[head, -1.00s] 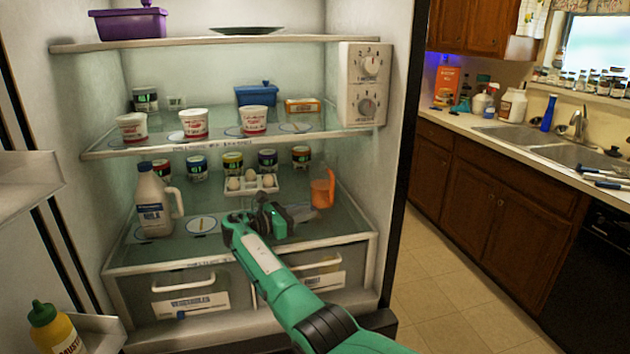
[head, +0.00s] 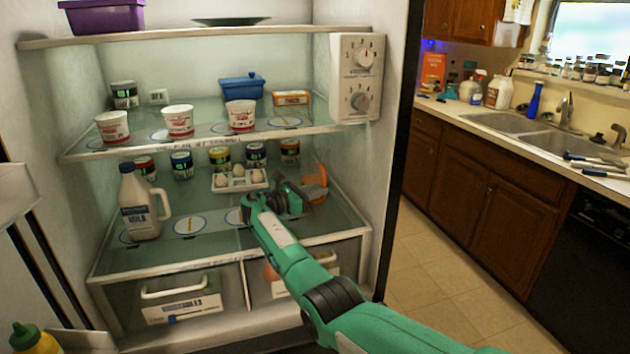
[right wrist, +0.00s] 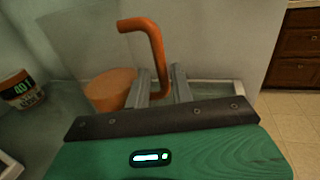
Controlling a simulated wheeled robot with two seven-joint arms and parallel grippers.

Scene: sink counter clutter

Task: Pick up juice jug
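The juice jug (head: 315,186) stands at the right end of the lower fridge shelf, with orange contents and an orange handle. My right gripper (head: 303,195) is at the jug and covers part of it in the head view. In the right wrist view, the jug's orange handle (right wrist: 157,52) rises between the two grey fingers (right wrist: 163,88), with a gap visible beside it. The fingers look spread apart around the handle's lower part. The jug's base is hidden. My left gripper is out of view.
An egg carton (head: 239,182) sits just left of my right gripper, and a milk jug (head: 140,205) stands at the shelf's left. Several small jars line the back. The upper shelf (head: 200,138) and the fridge's right wall are close to the jug.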

